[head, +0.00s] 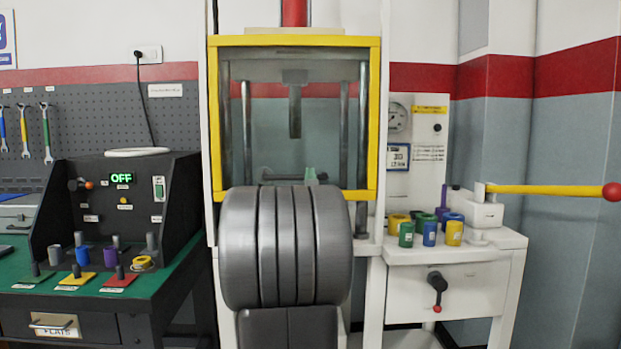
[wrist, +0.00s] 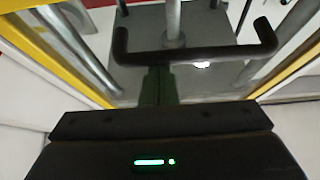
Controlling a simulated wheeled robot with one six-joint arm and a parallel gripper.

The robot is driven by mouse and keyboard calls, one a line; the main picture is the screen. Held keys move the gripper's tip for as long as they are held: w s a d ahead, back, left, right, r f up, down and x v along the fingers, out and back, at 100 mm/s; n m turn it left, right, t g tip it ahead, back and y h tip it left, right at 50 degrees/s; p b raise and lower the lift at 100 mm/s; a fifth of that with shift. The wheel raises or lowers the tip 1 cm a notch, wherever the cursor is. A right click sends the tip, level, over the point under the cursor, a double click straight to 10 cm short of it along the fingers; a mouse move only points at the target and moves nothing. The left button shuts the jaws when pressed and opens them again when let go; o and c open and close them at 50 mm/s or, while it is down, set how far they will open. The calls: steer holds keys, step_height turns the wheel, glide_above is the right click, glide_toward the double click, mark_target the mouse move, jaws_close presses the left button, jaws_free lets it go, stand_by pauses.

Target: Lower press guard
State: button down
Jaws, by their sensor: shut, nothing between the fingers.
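The press guard (head: 378,120) is a yellow-framed clear panel in front of the press, in the middle of the head view. Its lower edge is partly hidden by my arm, and a post base shows below it at right. In the wrist view, yellow frame bars (wrist: 75,45) run along the left and right. A black bar with upturned ends (wrist: 205,54), like a handle, lies across the middle. My gripper (wrist: 158,72) is shut and empty, its dark green fingers just below or against this bar; contact is unclear. My arm hides most of it in the head view.
A white side table (head: 480,245) at right holds several coloured cylinders and a yellow lever (head: 545,189) with a red knob, sticking out rightward. A green-topped bench (head: 170,270) with a black control box (head: 120,195) reading OFF stands at left.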

step_height(320, 180, down, 8)
steer(key=b, duration=0.5)
steer(key=shift+b, duration=0.3)
steer(key=shift+r, duration=0.1)
step_height(320, 180, up, 4)
steer(key=s+p, duration=0.1)
steer(key=p, duration=0.1)
steer(key=v, duration=0.9)
steer(key=shift+s, duration=0.35)
